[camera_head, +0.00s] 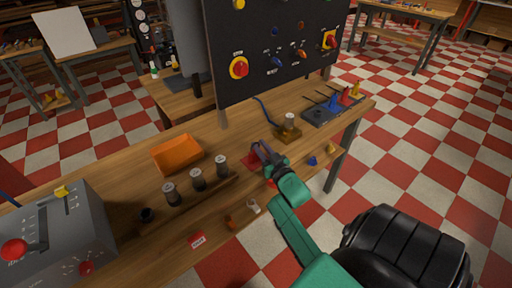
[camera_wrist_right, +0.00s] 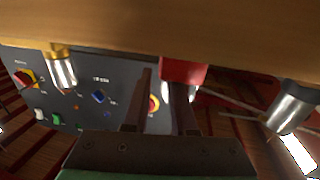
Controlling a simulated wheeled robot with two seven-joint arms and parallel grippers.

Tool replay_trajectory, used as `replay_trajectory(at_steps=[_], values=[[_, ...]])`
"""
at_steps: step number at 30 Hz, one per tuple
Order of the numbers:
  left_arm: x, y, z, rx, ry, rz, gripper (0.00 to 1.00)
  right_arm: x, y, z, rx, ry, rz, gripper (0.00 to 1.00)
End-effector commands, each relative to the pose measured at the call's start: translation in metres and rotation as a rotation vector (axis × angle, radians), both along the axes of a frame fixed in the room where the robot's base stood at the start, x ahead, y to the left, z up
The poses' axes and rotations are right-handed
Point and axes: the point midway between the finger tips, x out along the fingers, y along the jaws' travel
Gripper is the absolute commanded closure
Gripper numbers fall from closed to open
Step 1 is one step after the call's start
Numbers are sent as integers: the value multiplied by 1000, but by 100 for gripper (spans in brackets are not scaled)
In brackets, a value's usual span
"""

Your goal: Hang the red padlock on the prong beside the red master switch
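My right gripper (camera_head: 264,149) is low over the middle of the workbench, its two fingers apart. In the right wrist view the open fingers (camera_wrist_right: 158,100) show with a gap between them. A red block-shaped thing (camera_wrist_right: 183,70), probably the red padlock, is at the right finger, partly hidden by it; I cannot tell if they touch. Red also shows beside the gripper in the head view (camera_head: 251,159). The black panel (camera_head: 270,45) carries two red knobs on yellow discs, one at left (camera_head: 239,67) and one at right (camera_head: 330,40). I cannot make out the prong. My left gripper is out of view.
A brass-based post (camera_head: 289,127) stands just right of the gripper. A dark tray with coloured pieces (camera_head: 318,117) lies farther right. An orange bin (camera_head: 176,153), several metal cylinders (camera_head: 197,179) and a grey control box (camera_head: 60,240) are at left. Small items (camera_head: 253,207) lie near the front edge.

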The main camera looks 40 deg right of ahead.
Motion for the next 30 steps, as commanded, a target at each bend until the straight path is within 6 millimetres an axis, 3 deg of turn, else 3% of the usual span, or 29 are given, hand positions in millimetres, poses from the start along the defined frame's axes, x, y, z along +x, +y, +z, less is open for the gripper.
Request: replay_trajectory(at_steps=[3, 6, 11, 12, 14, 30], values=[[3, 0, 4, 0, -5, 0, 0, 24, -4, 2, 0, -1, 1, 75], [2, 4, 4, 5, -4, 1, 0, 34, -6, 1, 1, -1, 1, 75], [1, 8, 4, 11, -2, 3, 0, 34, -6, 0, 0, 1, 1, 75], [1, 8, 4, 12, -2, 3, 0, 34, -6, 0, 0, 1, 1, 79], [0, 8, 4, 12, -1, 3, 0, 34, -6, 0, 1, 1, 1, 100], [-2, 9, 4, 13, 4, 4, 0, 34, -6, 0, 1, 0, 1, 100]])
